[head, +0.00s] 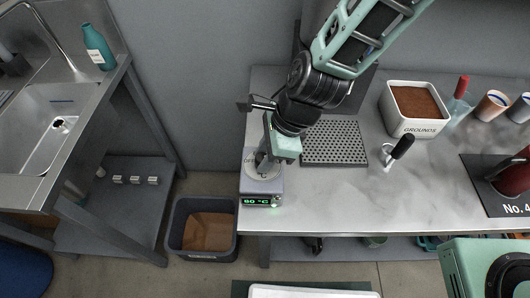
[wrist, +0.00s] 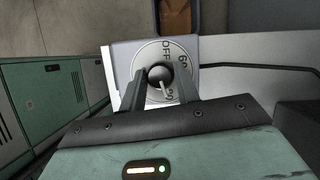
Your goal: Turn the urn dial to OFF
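The urn dial (wrist: 182,101) is a pale round disc with dark marks, OFF and 60 near its far edge and what looks like 90 near its close edge. Its dark round knob (wrist: 160,76) has a light pointer line towards the close edge of the disc. In the head view my gripper partly hides the dial.
Right of the urn are a perforated dark mat (head: 335,144), a black-handled tool (head: 400,148) and a white GROUNDS bin (head: 415,108). A dark grey bin (head: 202,228) stands on the floor to the left, below the table's edge. A sink counter (head: 60,110) is further left.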

